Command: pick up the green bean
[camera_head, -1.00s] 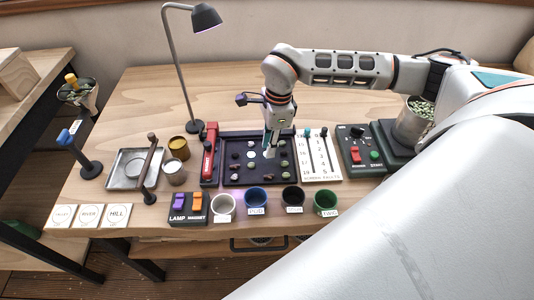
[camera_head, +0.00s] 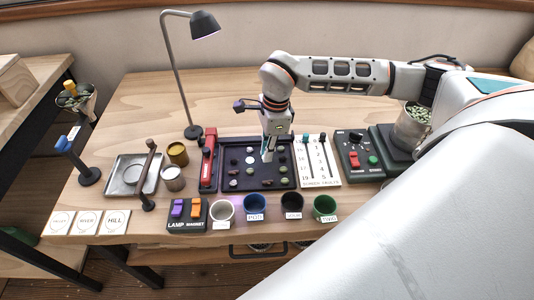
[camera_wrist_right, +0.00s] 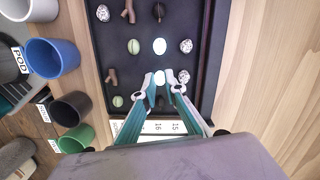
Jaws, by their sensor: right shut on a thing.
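My right gripper (camera_head: 267,158) reaches down into the dark sorting tray (camera_head: 230,188) in the head view. In the right wrist view its two fingertips (camera_wrist_right: 160,80) are close together around a small, very bright pale bean (camera_wrist_right: 160,77). Glare washes out its colour, so I cannot tell if it is green. It looks to be at tray level. Two pale green beans lie apart from the fingers, one at the tray's middle (camera_wrist_right: 134,46) and one near its edge (camera_wrist_right: 118,101). Another bright pale bean (camera_wrist_right: 160,46) lies just beyond the held one. My left gripper is not in view.
Speckled beans (camera_wrist_right: 187,45) and brown twig-like bits (camera_wrist_right: 111,76) lie nearby in the tray. Blue (camera_head: 255,203), black (camera_head: 292,198) and green (camera_head: 324,206) cups stand in front. A red-handled tool (camera_head: 208,160) is left of the tray, a lamp (camera_head: 204,24) behind.

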